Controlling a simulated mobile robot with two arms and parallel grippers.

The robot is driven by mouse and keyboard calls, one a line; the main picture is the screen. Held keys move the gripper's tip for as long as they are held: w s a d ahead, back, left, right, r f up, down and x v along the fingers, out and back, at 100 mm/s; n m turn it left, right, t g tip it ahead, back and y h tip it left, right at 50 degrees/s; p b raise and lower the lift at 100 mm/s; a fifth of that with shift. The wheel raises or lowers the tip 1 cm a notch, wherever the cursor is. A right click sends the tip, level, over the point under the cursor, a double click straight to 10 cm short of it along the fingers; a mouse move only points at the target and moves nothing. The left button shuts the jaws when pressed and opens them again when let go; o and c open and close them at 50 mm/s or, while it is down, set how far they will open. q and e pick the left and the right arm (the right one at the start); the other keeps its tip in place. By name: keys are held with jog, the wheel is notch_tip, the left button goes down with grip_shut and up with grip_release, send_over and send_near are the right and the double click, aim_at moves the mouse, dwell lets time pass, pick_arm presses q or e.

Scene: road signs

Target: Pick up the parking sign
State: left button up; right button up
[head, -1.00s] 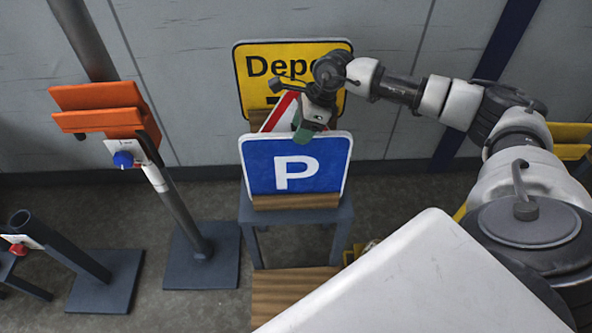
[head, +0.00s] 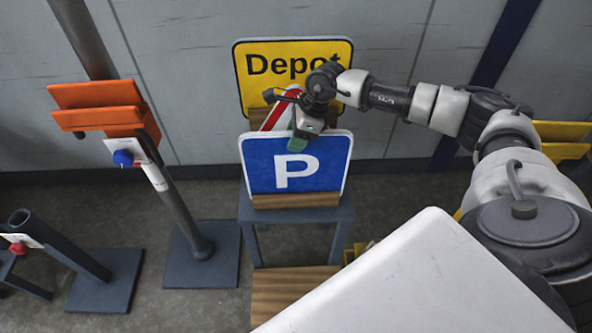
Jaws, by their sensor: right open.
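The parking sign (head: 325,168), a blue panel with a white P and white border, stands upright in a wooden holder (head: 296,201) on a grey-blue stand in the middle of the head view. My left gripper is not in view.
Behind stand a red-and-white sign (head: 279,108), partly hidden by my gripper, and a yellow Depot sign (head: 252,66). An orange holder on a post (head: 98,108) is at left. Yellow parts (head: 565,132) are at right. Floor between the left posts is clear.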

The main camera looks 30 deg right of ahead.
grip_shut()
jog(key=shift+r, duration=0.1)
dwell(1.3)
